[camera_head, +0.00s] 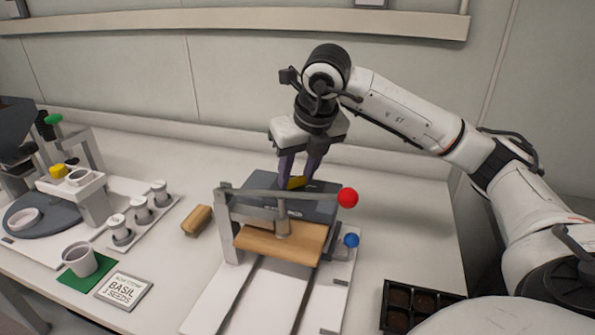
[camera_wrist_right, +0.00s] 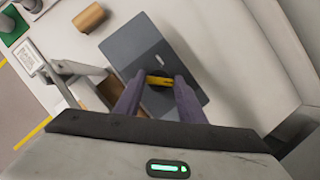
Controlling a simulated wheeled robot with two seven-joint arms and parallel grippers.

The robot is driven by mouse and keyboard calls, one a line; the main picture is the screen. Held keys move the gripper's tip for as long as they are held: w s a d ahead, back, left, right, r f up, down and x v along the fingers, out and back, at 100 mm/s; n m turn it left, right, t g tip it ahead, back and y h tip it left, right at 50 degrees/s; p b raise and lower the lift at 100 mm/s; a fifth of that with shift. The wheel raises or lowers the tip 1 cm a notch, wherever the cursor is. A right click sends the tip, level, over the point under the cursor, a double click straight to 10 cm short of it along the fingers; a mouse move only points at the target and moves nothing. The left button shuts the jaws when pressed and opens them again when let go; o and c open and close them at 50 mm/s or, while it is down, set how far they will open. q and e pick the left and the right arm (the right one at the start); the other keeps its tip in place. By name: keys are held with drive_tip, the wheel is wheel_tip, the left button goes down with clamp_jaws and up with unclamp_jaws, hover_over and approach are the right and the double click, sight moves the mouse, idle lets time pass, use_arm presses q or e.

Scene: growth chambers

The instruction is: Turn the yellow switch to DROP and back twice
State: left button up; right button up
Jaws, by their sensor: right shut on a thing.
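The yellow switch (camera_head: 296,183) sits on a dark grey box (camera_head: 320,208) behind the lever press on the bench. In the right wrist view the switch (camera_wrist_right: 158,81) shows as a yellow bar on a dark round base, on the face of the grey box (camera_wrist_right: 130,45). My right gripper (camera_head: 298,178) points down from above and is shut on the switch, one purple finger on each side. The fingers also show in the right wrist view (camera_wrist_right: 157,92). Any DROP lettering is too small to read. My left gripper is out of view.
A press with a red-knobbed lever (camera_head: 347,198) and wooden board (camera_head: 283,243) stands just in front. A wooden block (camera_head: 197,220) lies left. A seed tray (camera_head: 418,303) is front right. The bench right of the box is clear.

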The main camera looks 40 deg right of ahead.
idle(0.3)
drive_tip(key=o, duration=1)
drive_tip(key=shift+o, duration=0.2)
drive_tip(key=shift+r, duration=0.1)
drive_tip(key=v, duration=1)
drive_tip(key=shift+p, duration=0.3)
drive_tip(key=x, duration=1)
drive_tip(key=shift+b, duration=0.3)
